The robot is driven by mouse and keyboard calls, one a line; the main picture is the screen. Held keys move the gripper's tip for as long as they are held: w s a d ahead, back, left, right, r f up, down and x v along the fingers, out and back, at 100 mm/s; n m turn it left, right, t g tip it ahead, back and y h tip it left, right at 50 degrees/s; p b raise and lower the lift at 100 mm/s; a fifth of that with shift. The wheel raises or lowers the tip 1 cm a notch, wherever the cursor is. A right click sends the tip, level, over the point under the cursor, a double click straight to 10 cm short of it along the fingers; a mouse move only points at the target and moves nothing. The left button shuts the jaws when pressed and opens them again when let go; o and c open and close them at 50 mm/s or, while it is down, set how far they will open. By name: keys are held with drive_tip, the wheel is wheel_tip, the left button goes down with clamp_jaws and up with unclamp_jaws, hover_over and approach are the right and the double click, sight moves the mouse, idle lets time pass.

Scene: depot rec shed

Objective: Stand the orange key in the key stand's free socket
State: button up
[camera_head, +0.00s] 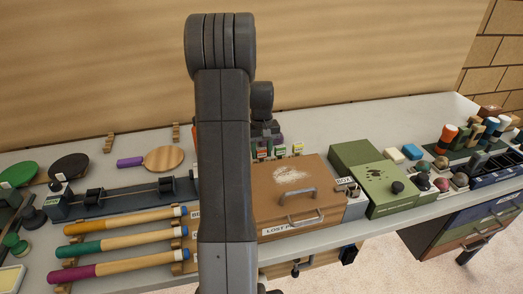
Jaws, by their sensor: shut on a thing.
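My gripper (265,133) is a dark shape just right of my upright arm, over the back of the bench behind a brown box. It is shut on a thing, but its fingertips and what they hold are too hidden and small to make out. A row of small upright pieces with green, purple and pale labels (281,149) stands beside it, behind the box; this may be the key stand, and I cannot make out a free socket. I cannot clearly see the orange key. A sliver of orange-red (195,138) shows at my arm's left edge.
The brown lost-property box (290,205) with metal handles stands in front of that row. A green box (375,175) is to its right. Several knobs and cylinders (447,135) crowd the right end.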

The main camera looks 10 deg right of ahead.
drive_tip(key=o, duration=1.1)
drive_tip(key=shift+c, duration=0.2)
drive_tip(key=shift+r+p, duration=3.15)
drive_tip(key=shift+r, duration=1.4)
drive_tip(key=shift+s+a, duration=0.1)
